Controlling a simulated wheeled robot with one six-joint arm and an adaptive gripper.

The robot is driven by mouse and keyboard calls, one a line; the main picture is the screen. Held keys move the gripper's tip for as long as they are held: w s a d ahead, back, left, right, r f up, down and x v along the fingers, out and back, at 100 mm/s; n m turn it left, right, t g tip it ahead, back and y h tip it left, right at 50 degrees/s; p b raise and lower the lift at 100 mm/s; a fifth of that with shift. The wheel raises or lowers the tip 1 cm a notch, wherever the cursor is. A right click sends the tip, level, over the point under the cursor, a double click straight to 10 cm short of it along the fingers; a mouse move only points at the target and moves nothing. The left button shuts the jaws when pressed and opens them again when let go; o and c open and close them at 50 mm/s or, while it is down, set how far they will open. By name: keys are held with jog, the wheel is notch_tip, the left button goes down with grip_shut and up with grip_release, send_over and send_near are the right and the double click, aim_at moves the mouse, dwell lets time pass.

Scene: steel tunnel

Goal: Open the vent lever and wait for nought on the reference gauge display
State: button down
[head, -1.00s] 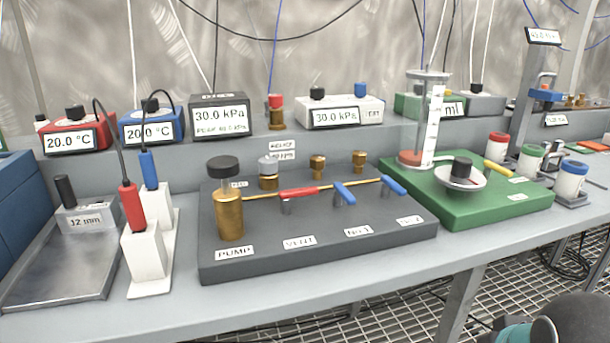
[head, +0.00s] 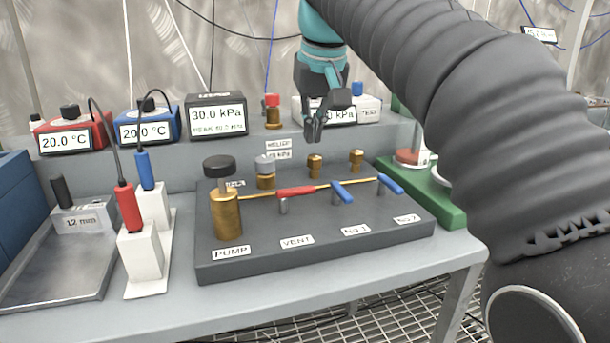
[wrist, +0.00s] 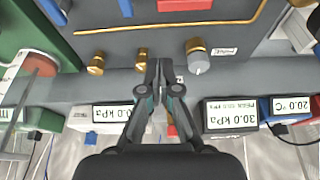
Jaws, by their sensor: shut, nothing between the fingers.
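The red vent lever (head: 296,191) lies along the thin brass pipe on the dark board, behind the VENT label (head: 297,242). Part of it shows at the top of the wrist view (wrist: 185,4). A dark gauge box (head: 217,115) reads 30.0 kPa, with a smaller line below; it also shows in the wrist view (wrist: 230,115). A white gauge box (head: 368,105) also shows kPa, partly hidden behind my gripper. I cannot read which is the reference gauge. My gripper (head: 314,135) is shut and empty, pointing down, above and behind the lever, apart from it.
Two blue levers (head: 342,192) (head: 390,184) sit right of the red one. A brass pump (head: 227,213) with a black knob stands at the board's left. Brass fittings (head: 314,166) rise behind the pipe. A green board (head: 424,195) lies right, partly behind my arm.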

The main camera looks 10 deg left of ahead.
jog(key=shift+w+a+r, duration=0.1)
jog(key=shift+a+r, duration=0.05)
jog(key=shift+a, duration=0.5)
jog(key=shift+a+r, duration=0.15)
jog(key=shift+a, duration=0.45)
jog(key=b+x, duration=0.1)
jog(key=x, duration=0.4)
jog(key=b+x, duration=0.1)
jog(key=x, duration=0.4)
jog(key=shift+s+f, duration=0.15)
jog(key=shift+s, duration=0.05)
jog(key=shift+s+d, duration=0.7)
jog(key=shift+s, duration=0.3)
jog(key=shift+s+d, duration=0.35)
jog(key=shift+s, duration=0.25)
jog(key=shift+d, duration=0.1)
